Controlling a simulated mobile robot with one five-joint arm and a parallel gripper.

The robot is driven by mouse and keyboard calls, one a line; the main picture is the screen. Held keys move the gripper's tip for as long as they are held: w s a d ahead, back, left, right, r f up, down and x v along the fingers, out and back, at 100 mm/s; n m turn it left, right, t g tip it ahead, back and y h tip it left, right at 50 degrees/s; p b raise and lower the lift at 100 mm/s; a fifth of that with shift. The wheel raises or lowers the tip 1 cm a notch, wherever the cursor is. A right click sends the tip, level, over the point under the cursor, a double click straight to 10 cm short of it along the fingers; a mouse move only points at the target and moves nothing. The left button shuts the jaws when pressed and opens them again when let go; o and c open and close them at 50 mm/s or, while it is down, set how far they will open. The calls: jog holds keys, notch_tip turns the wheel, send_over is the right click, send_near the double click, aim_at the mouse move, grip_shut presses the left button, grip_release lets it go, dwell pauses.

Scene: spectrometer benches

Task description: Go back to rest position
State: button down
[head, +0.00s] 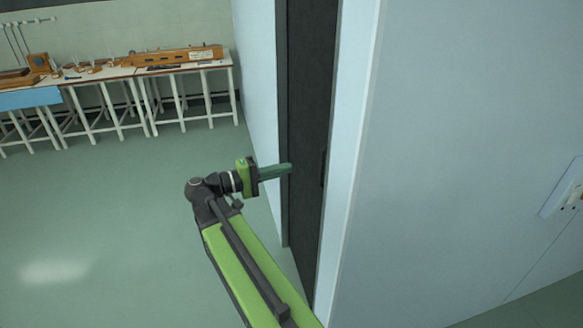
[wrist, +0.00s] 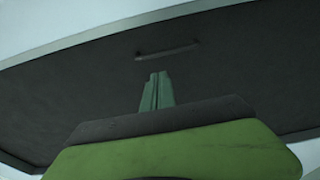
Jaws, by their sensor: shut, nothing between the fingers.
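My gripper (head: 289,169) is at the end of my green and black arm, which reaches up and forward in the head view. Its green fingers are closed together with nothing between them. The fingers point right, toward a dark door (head: 308,110) set in a pale blue wall. In the wrist view my gripper (wrist: 158,76) points at the dark door panel (wrist: 70,95). A slim dark handle (wrist: 168,51) lies just beyond the fingertips, apart from them in that picture. The handle also shows in the head view (head: 323,168). Whether the fingertips touch the door cannot be told.
The pale blue wall (head: 460,130) fills the right side, with a socket plate (head: 565,190) on it. Benches (head: 150,72) with wooden instruments stand along the back left wall. The green floor (head: 100,210) left of my arm is clear.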

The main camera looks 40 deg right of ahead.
jog(key=shift+w, duration=0.1)
jog(key=w+a+f+n+t+y+p, duration=0.3)
jog(key=a+f+t+y, duration=0.2)
jog(key=a+f+y, duration=1)
jog(key=a+f, duration=0.2)
jog(key=a, duration=0.5)
jog(key=a+f+y, duration=0.2)
jog(key=a+f, duration=0.1)
jog(key=a, duration=0.6)
jog(key=shift+w+f+n+t, duration=0.3)
jog(key=shift+w+f+t, duration=0.1)
jog(key=shift+w, duration=0.05)
jog(key=shift+s+a, duration=0.1)
